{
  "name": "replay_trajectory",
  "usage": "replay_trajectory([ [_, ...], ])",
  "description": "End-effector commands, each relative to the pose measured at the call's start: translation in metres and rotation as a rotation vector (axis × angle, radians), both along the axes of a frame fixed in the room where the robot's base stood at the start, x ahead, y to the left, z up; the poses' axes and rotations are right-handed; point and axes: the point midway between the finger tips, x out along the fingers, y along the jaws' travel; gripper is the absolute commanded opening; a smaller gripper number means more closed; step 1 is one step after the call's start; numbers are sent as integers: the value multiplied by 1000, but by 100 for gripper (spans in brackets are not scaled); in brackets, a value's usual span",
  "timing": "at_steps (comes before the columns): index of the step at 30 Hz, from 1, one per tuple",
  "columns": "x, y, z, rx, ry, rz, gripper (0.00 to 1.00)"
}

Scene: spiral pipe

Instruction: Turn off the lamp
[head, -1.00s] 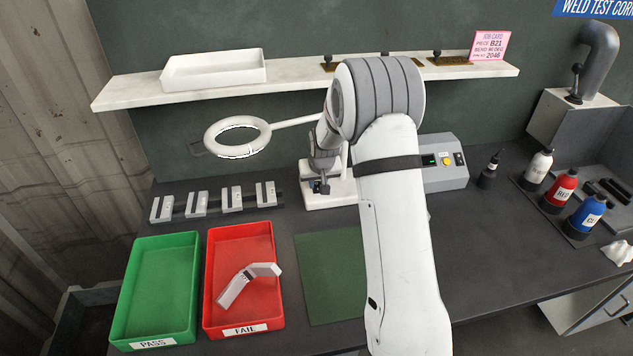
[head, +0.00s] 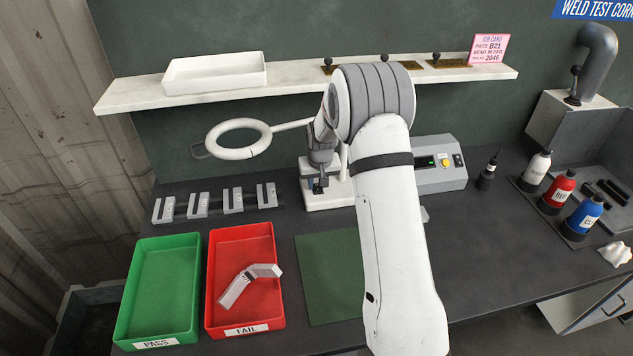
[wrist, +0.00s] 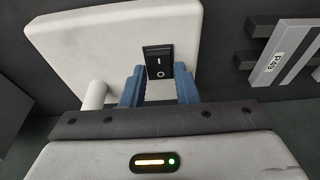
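The lamp has a white ring head (head: 239,139) on a thin arm, above the left side of the bench. The ring looks plain white, with no bright strip. Its white block base (head: 325,199) stands on the bench and also shows in the wrist view (wrist: 85,45). A black rocker switch (wrist: 159,60) marked I and O sits on the base; which side is pressed is unclear. My gripper (head: 318,186) is at the base. In the wrist view, its blue fingers (wrist: 159,80) are apart, with the switch showing between them and nothing held. Contact cannot be told.
A grey control box (head: 440,175) stands right of my arm; bottles (head: 559,190) are farther right. A shelf (head: 130,95) runs behind.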

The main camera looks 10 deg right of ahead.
Motion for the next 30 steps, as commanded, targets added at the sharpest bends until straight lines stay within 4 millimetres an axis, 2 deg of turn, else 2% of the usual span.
replay_trajectory([
  [1, 0, 0, 0, 0, 0, 0, 32],
  [6, 0, 0, 0, 0, 0, 0, 44],
  [14, 0, 0, 3, 0, -2, 0, 44],
  [17, -2, 0, 13, 0, -4, 0, 44],
  [25, -14, 0, 55, 0, -4, 0, 44],
  [30, -19, 0, 72, 0, -1, 0, 44],
])
